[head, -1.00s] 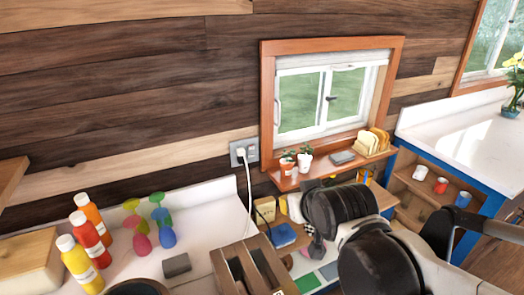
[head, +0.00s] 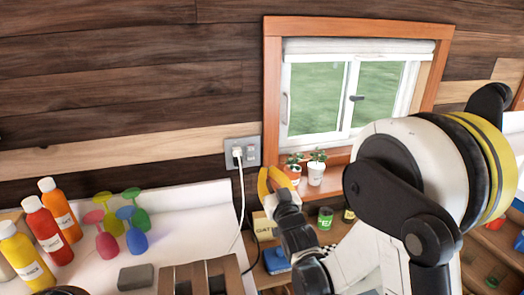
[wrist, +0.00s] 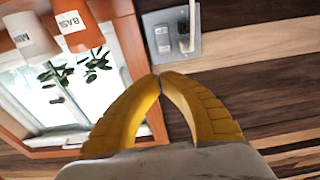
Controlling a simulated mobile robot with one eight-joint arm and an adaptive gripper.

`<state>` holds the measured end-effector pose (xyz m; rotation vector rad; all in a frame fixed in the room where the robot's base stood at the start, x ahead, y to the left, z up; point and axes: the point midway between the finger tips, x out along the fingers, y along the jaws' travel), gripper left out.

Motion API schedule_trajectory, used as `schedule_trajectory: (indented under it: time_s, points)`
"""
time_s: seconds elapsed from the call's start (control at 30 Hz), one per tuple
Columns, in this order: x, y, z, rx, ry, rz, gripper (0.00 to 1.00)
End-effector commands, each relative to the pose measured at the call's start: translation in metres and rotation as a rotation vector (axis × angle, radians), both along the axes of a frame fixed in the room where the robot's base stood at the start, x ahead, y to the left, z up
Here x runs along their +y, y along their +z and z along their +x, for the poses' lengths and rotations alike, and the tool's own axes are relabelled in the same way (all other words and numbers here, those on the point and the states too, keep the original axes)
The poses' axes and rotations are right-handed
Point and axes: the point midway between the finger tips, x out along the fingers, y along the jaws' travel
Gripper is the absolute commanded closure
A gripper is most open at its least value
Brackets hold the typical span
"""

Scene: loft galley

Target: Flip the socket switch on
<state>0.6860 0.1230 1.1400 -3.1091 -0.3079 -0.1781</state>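The grey socket plate (head: 243,152) is on the wood wall left of the window. A white plug (head: 238,152) with a cord sits in its left part, and the switch part (head: 252,153) is on the right. In the wrist view, which is upside down, the plate (wrist: 172,16) is at the top, with the switch part (wrist: 162,38) left of the plug (wrist: 184,36). My yellow-fingered gripper (wrist: 158,76) has its fingertips together with nothing between them. In the head view my gripper (head: 265,172) is just below and right of the plate. Contact cannot be told.
The window frame (head: 271,100) is beside the plate. Bottles (head: 42,232) and coloured goblets (head: 132,228) stand on the counter at left.

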Motion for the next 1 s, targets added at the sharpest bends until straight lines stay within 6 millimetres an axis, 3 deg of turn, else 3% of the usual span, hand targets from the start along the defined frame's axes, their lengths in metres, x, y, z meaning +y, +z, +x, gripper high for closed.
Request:
schedule_trajectory:
  time_s: [0.37, 0.53, 1.0]
  points:
    - [0.001, -0.001, 0.0, -0.008, 0.003, 0.001, 1.0]
    - [0.003, -0.001, 0.01, -0.007, 0.003, 0.001, 1.0]
    - [0.022, 0.009, 0.101, -0.007, 0.003, 0.001, 1.0]
